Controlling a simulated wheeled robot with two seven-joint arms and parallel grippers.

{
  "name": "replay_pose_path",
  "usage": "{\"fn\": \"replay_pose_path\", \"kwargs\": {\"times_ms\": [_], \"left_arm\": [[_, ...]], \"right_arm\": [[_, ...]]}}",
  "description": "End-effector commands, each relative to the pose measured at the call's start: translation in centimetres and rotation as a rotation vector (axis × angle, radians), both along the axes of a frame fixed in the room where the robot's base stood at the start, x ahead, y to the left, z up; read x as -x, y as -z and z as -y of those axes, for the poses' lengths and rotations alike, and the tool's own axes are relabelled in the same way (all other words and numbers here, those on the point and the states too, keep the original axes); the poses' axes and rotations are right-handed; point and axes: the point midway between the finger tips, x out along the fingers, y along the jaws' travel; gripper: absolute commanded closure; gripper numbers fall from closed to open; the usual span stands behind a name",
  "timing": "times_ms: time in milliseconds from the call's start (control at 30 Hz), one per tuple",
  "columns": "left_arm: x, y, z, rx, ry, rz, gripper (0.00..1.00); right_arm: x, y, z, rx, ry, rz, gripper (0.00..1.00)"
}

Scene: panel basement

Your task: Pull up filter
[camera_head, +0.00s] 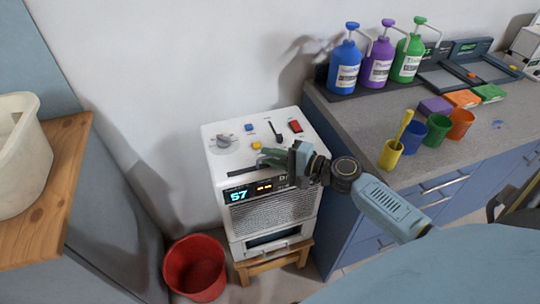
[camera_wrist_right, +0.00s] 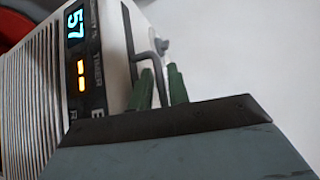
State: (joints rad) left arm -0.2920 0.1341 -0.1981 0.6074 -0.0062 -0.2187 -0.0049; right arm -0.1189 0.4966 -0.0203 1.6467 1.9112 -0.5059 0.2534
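The white machine (camera_head: 275,212) stands against the wall, with a lit "57" display on its front. A dark slot (camera_head: 243,172) runs along the front edge of its top, partly hidden by my right gripper. My right gripper (camera_head: 272,157) is at this top front edge. In the right wrist view its two green fingers (camera_wrist_right: 160,88) stand slightly apart. A thin dark bent handle (camera_wrist_right: 153,60) rises beside the machine's edge and passes between them. I cannot tell whether the fingers press on it. The filter body is not visible. My left gripper is out of view.
The machine's top holds a knob (camera_head: 223,140), a dark lever (camera_head: 274,132) and a red switch (camera_head: 295,126). A red bucket (camera_head: 195,268) stands at lower left. A counter (camera_head: 345,115) with bottles and cups is close on the right. A wooden shelf (camera_head: 62,190) is at left.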

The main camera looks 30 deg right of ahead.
Motion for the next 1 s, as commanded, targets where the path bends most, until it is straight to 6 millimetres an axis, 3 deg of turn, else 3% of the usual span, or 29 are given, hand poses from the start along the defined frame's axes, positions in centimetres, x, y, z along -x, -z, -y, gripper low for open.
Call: {"fn": "replay_pose_path", "kwargs": {"times_ms": [367, 500, 833, 1000], "left_arm": [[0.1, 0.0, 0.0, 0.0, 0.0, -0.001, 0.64], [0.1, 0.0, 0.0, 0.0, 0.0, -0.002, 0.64], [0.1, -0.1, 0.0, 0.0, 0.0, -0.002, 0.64], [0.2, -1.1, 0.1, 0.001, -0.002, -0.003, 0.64]], "right_arm": [[-0.5, 0.1, -0.3, 0.001, 0.001, -0.001, 0.83], [-0.5, 0.1, -0.3, 0.002, 0.001, 0.0, 1.0], [-0.6, 0.0, -0.4, 0.001, -0.001, 0.0, 1.0], [-1.1, -1.4, -1.3, 0.002, -0.021, 0.004, 1.0]]}}
